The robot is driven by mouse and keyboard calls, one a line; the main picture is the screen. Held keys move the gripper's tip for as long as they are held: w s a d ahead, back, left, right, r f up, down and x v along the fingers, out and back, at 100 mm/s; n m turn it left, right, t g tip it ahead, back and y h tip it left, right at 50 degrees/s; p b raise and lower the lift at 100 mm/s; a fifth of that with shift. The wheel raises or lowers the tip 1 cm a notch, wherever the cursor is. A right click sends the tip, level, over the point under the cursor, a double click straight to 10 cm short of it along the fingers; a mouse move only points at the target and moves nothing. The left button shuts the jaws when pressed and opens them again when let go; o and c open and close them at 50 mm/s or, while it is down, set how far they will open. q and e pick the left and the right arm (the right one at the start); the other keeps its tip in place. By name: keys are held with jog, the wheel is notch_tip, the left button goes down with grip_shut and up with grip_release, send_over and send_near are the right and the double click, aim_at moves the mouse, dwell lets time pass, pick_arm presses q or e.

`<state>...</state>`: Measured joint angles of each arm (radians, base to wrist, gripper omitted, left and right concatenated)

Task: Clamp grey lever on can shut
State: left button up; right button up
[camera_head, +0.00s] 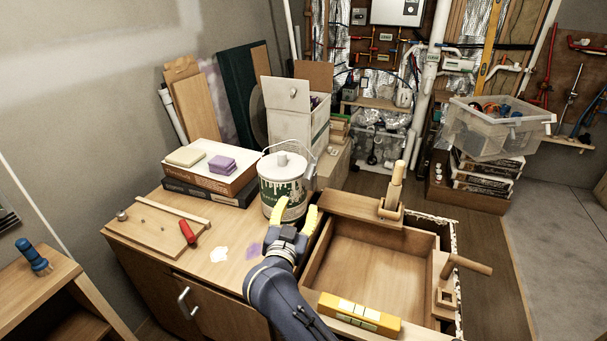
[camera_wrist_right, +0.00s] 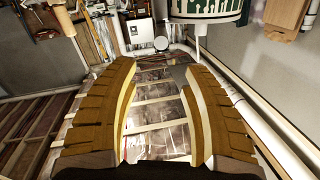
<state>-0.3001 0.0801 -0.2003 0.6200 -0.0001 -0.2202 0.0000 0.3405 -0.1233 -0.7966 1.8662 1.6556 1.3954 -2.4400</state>
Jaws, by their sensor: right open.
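The paint can (camera_head: 269,194) stands upright near the back right of the wooden cabinet top. It is pale with a dark green drip-pattern label, a grey-white lid with a round knob, and a thin wire handle. My right gripper (camera_head: 296,217) has yellow fingers spread apart and empty, just in front of the can's lower right side. In the right wrist view the fingers (camera_wrist_right: 161,115) are wide apart with nothing between them. The can (camera_wrist_right: 208,14) shows at that view's top edge, beyond the fingers. I cannot make out the grey lever for certain. My left gripper is out of view.
A wooden drawer box (camera_head: 370,263) with raised wooden handles lies right of the can. A yellow level (camera_head: 357,315) rests on its front edge. Books (camera_head: 210,178) with sponges sit left of the can. A red-handled tool (camera_head: 187,231) lies on a board. Cabinet top before the can is mostly clear.

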aim_at(309, 173)
jog(key=w+d, duration=0.1)
jog(key=w, duration=0.4)
jog(key=w+d, duration=0.1)
jog(key=w, duration=0.5)
jog(key=w+d, duration=0.1)
jog(key=w, duration=0.5)
grip_shut()
dwell(0.4)
